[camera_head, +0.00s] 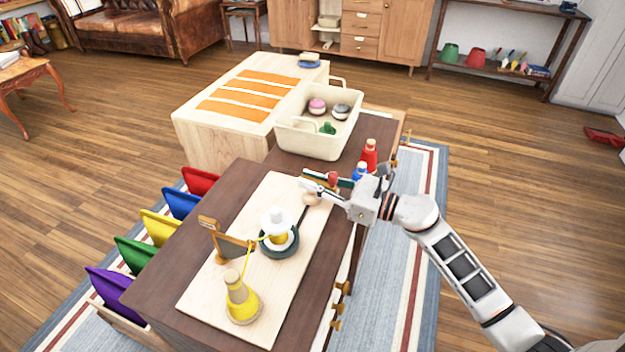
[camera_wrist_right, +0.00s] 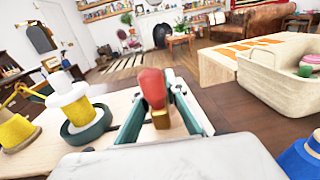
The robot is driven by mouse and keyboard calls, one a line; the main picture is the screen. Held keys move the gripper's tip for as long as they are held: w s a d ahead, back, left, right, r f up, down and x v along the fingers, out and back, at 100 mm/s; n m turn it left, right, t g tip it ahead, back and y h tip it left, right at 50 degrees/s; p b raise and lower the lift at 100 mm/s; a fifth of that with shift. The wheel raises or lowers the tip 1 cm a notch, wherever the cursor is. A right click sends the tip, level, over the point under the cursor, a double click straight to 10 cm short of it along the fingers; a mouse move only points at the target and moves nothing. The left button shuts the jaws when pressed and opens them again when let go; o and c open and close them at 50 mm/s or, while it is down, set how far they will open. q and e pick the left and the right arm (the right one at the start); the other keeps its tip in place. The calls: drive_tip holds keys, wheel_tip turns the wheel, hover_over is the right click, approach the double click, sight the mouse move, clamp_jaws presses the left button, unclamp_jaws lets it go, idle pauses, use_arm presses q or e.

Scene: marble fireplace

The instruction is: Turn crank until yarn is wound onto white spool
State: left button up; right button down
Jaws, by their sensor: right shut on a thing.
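The white spool (camera_head: 276,217) stands upright on a dark green round base (camera_head: 290,250) on a pale board, with some yellow yarn wound around it. A dark crank arm (camera_head: 303,214) runs from the base to a pale wooden end (camera_head: 311,198). Yellow yarn runs from a yellow cone (camera_head: 241,301) by a wooden guide (camera_head: 231,241) to the spool. My right gripper (camera_head: 328,184) is just beyond the crank's end. In the wrist view its fingers are around a red knob (camera_wrist_right: 153,88) with a brass-coloured collar; I cannot tell how it joins the crank. My left gripper is not in view.
A cream bin (camera_head: 318,139) with yarn balls stands behind the board. Red (camera_head: 369,155) and blue (camera_head: 361,170) cones stand near my right gripper. Coloured pouches (camera_head: 125,255) line the table's left side. Part of the board's left side is bare.

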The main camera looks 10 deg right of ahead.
drive_tip(key=shift+r+m+t+h+p, duration=0.4)
drive_tip(key=shift+r+p, duration=0.05)
drive_tip(key=shift+r, duration=0.05)
drive_tip(key=shift+a+m+t+h+p, duration=0.1)
drive_tip(key=shift+m+t+h+p, duration=0.25)
drive_tip(key=shift+p, duration=0.2)
drive_tip(key=m+t+h+p, duration=0.1)
drive_tip(key=t+h+p, duration=0.1)
drive_tip(key=shift+r+m+p, duration=0.1)
drive_tip(key=shift+m+p, duration=0.2)
drive_tip(key=shift+m, duration=0.05)
drive_tip(key=shift+f+m+t+h+p, duration=0.2)
drive_tip(key=shift+m+t+h+p, duration=0.15)
drive_tip(key=shift+h, duration=0.25)
drive_tip(key=shift+f+m+t+h+p, duration=0.2)
drive_tip(key=shift+m+h+p, duration=0.25)
drive_tip(key=shift+h, duration=0.1)
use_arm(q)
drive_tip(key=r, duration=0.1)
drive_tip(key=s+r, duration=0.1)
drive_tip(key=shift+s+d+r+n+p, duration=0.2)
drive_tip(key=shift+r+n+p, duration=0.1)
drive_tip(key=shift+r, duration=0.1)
use_arm(e)
drive_tip(key=shift+m+t+h, duration=0.3)
drive_tip(key=shift+m+h, duration=0.1)
drive_tip(key=shift+h, duration=0.2)
